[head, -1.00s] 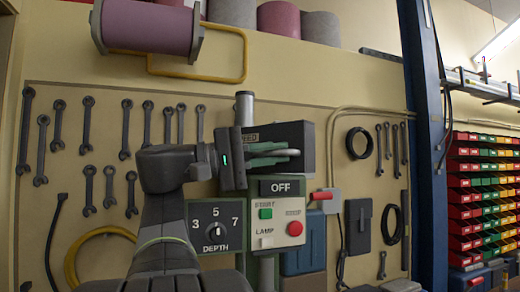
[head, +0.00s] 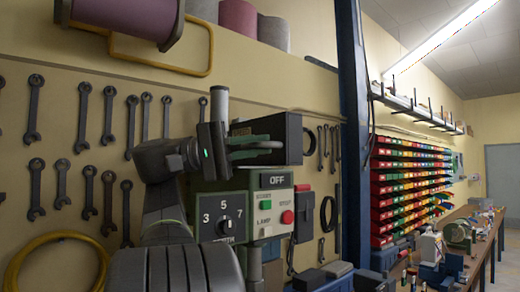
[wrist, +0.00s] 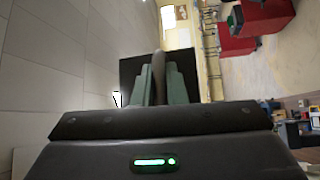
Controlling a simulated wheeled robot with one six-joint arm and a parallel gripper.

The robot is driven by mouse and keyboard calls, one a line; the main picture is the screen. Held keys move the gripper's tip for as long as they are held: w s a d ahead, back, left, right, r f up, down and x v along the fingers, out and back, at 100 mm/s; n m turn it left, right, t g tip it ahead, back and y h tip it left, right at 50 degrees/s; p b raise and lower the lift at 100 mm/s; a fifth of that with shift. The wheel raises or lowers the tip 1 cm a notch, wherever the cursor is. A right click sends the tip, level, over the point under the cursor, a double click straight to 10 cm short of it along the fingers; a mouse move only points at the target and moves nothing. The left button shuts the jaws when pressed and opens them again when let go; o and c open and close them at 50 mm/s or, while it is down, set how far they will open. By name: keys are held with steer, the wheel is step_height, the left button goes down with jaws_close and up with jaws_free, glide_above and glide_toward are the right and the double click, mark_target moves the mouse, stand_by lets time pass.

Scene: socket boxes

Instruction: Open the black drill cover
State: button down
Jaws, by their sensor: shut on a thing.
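The black drill cover (head: 280,130) is a dark box at the top of the green drill, above the panel (head: 272,206) with the OFF display. My gripper (head: 266,147) reaches it from the left, with its green fingers at the cover's side. In the wrist view, the fingers (wrist: 158,85) are closed around an upright grey handle bar, with the dark cover (wrist: 132,72) behind them. The fingers hide part of the handle. I cannot tell how far the cover is swung open.
A depth dial (head: 222,219) sits on the drill left of the switches. Wrenches (head: 83,115) hang on the wall at left. A blue post (head: 352,130) stands to the right. Beyond it are coloured bins (head: 405,185) and a cluttered workbench (head: 455,245).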

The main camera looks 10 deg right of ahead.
steer(key=shift+a, duration=0.1)
stand_by(0.3)
steer(key=c, duration=1.7)
jaws_free()
steer(key=shift+c, duration=0.2)
steer(key=shift+w, duration=0.1)
steer(key=b+v, duration=0.6)
steer(key=v, duration=0.7)
steer(key=shift+w+a+b, duration=0.25)
steer(key=shift+a+b, duration=0.05)
steer(key=shift+b, duration=0.05)
steer(key=shift+d, duration=0.1)
